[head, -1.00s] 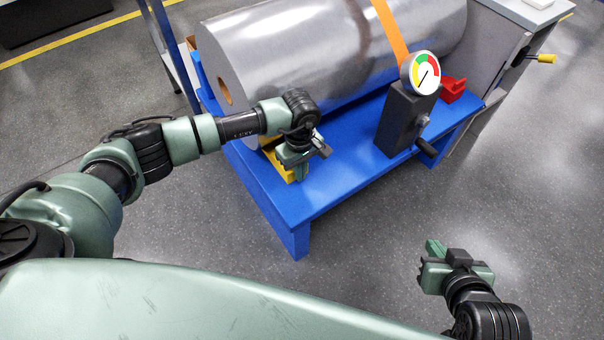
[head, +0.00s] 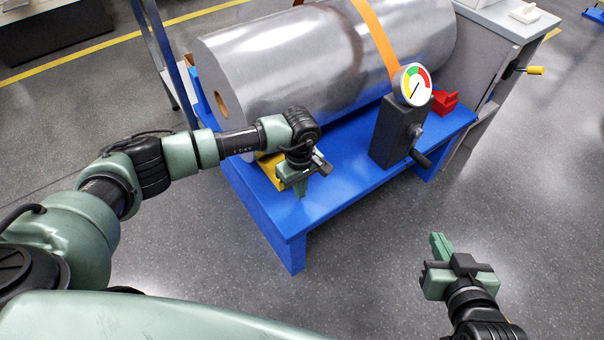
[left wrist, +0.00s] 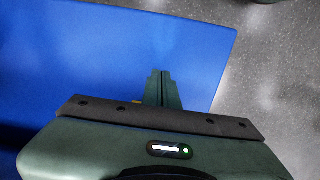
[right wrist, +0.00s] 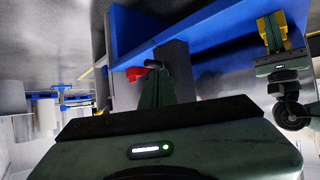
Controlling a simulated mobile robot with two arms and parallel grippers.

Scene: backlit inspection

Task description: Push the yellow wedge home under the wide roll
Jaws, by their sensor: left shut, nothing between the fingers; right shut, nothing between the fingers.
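The wide roll (head: 300,60) is a big grey metallic cylinder lying on a blue stand (head: 330,200), with an orange strap (head: 372,35) over it. The yellow wedge (head: 269,171) sits on the stand at the roll's near side, toward its left end, partly hidden by my left arm. Whether it touches the roll is hidden. My left gripper (head: 300,191) is shut and empty, pointing down just right of the wedge. The right wrist view also shows the wedge (right wrist: 276,22) beside it. My right gripper (head: 437,243) is shut and empty over the floor, away from the stand.
A dark post with a round coloured gauge (head: 413,85) and a crank handle stands on the stand's front edge. A red wedge (head: 445,101) lies near the roll's right end. A grey cabinet (head: 490,75) with a yellow-knobbed lever adjoins the right. The stand's front left corner is bare.

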